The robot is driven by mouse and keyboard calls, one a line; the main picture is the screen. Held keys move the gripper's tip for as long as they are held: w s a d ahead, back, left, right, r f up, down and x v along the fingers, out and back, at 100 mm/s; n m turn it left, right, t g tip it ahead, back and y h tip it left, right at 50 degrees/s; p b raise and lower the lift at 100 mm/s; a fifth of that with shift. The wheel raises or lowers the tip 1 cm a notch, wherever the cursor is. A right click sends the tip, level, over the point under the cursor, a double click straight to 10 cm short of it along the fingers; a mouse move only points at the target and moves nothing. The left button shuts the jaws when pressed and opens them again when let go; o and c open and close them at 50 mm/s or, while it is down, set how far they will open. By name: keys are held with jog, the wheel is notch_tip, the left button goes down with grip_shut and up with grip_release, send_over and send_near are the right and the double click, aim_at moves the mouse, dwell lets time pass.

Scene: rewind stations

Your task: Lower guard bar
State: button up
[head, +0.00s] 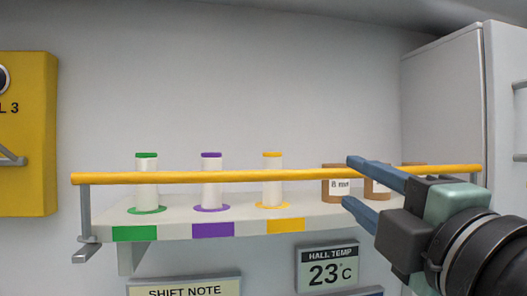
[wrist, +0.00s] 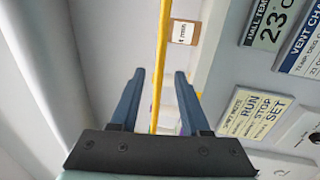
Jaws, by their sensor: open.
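The guard bar (head: 200,177) is a long yellow rod running across the front of a shelf (head: 180,212), held at its left end by a grey arm (head: 85,212). It stands above the shelf's front edge. My gripper (head: 350,181) is open at the bar's right part, with one blue finger above the bar's line and one below. In the wrist view the bar (wrist: 162,60) passes between the two open fingers (wrist: 156,75), and neither finger appears shut on it.
Green (head: 147,180), purple (head: 211,180) and yellow (head: 272,180) capped white spools stand on the shelf behind the bar. Brown labelled containers (head: 334,186) stand further right. A yellow box (head: 28,130) is at left, a grey cabinet (head: 440,100) at right. Signs (head: 327,268) hang below.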

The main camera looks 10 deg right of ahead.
aim_at(340, 174)
jog(key=w+p, duration=0.1)
jog(key=w, duration=0.1)
jog(key=w+r+p, duration=0.1)
jog(key=w, duration=0.2)
jog(key=w+p, duration=0.1)
jog(key=w, duration=0.1)
jog(key=shift+w+a+r, duration=0.2)
jog(key=shift+w+r, duration=0.05)
jog(key=shift+r, duration=0.1)
jog(key=shift+w+p, duration=0.3)
jog(key=shift+w, duration=0.2)
grip_shut()
dwell(0.5)
